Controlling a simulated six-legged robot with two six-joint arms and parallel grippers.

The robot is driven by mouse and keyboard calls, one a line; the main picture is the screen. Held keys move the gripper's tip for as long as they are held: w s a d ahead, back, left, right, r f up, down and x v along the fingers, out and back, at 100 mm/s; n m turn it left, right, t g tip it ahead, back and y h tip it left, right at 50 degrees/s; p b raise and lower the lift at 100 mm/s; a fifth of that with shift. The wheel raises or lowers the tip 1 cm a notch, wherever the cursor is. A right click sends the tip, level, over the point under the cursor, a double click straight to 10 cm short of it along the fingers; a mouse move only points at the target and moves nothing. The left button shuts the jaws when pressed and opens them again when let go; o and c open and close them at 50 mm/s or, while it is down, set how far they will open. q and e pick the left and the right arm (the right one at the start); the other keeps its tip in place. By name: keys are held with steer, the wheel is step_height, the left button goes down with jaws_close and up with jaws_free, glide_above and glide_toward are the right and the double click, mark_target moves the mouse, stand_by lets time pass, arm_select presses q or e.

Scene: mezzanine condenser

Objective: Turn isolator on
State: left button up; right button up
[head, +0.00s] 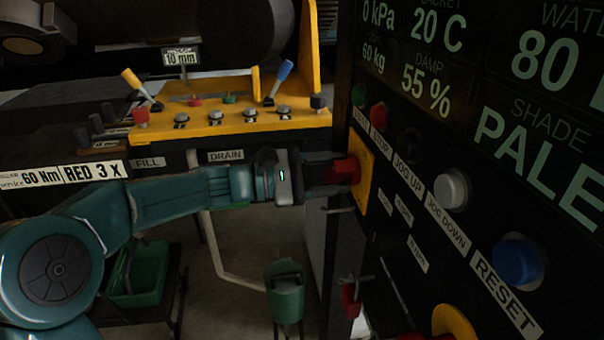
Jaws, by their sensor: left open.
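The isolator appears to be the red handle (346,169) on a yellow plate (361,182), on the left part of the dark control panel. No label naming it can be read. My left arm reaches in from the left, and its gripper (328,172) is at the red handle. Its dark fingers are open, one at the upper side of the handle and one lower. I cannot tell whether they touch it. The handle's exact angle is hard to read from this side. My right gripper is not in view.
The panel carries a white button (452,188), a blue RESET button (517,261) and lit readouts above. A yellow console (215,124) with levers and knobs stands behind my left arm. A green bin (138,272) and a green bucket (285,297) are below.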

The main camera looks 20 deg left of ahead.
arm_select(q)
steer(key=b+v, duration=0.3)
steer(key=v, duration=1.3)
steer(key=shift+s+a, duration=0.2)
steer(key=shift+a, duration=0.1)
steer(key=shift+f, duration=0.1)
steer(key=d+f+g+y, duration=0.2)
steer(key=d+f, duration=0.1)
steer(key=f, duration=0.7)
steer(key=d+f+g+y, duration=0.2)
steer(key=f, duration=0.9)
steer(key=d+f+g+y, duration=0.2)
steer(key=d+f, duration=0.1)
steer(key=f, duration=0.7)
steer(key=s+d+f+m+g+y, duration=0.1)
steer(key=s+d+f+m+y, duration=0.1)
steer(key=s+d+f+m, duration=0.3)
steer(key=s+d+f+m+g+y, duration=0.2)
steer(key=s+d+f+m, duration=0.3)
steer(key=s+f+m, duration=0.4)
steer(key=s+f+y, duration=0.1)
steer(key=s+f, duration=0.3)
steer(key=f, duration=0.4)
steer(key=shift+d+f+g, duration=0.2)
steer(key=shift+g, duration=0.1)
